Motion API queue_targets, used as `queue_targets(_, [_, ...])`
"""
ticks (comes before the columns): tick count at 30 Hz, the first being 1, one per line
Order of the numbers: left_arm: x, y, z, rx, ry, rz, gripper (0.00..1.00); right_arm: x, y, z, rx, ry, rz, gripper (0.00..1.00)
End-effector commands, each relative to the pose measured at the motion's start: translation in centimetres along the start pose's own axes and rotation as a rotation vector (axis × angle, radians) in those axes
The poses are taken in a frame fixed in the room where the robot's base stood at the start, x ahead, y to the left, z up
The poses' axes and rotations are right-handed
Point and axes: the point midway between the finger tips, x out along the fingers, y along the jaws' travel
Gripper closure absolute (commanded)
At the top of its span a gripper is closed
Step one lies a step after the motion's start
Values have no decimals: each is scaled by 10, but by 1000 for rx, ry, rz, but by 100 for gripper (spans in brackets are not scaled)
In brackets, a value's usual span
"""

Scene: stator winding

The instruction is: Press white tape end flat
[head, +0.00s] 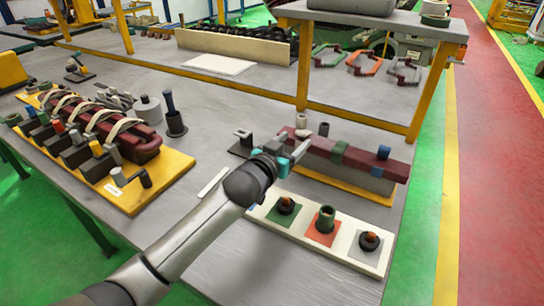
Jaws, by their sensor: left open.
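My left gripper (296,149) is open, with its grey fingers at the left end of a dark red bar (350,156). The bar lies on a grey block and carries a green band (339,151) and a blue band (383,152). I cannot tell whether the fingers touch the bar. A small white piece (301,121) shows just behind the fingers. No loose white tape end can be made out; the gripper partly covers this end of the bar. White bands (102,118) wrap the dark red coil at the left. My right gripper is not in view.
A pale board (333,253) with several tape rolls lies in front of the bar. A yellow base (130,200) holds the coil and clamps.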

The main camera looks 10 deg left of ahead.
Motion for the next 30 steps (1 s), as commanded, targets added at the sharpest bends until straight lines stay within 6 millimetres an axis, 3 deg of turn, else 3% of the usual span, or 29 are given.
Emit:
queue_targets(12, [-70, 0, 0, 1, -2, 0, 38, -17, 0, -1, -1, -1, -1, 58])
queue_targets(18, [-96, 0, 0, 1, -1, -1, 38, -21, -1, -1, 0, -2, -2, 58])
queue_targets(30, [-110, 0, -1, 0, 1, 0, 38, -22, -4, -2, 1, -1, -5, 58])
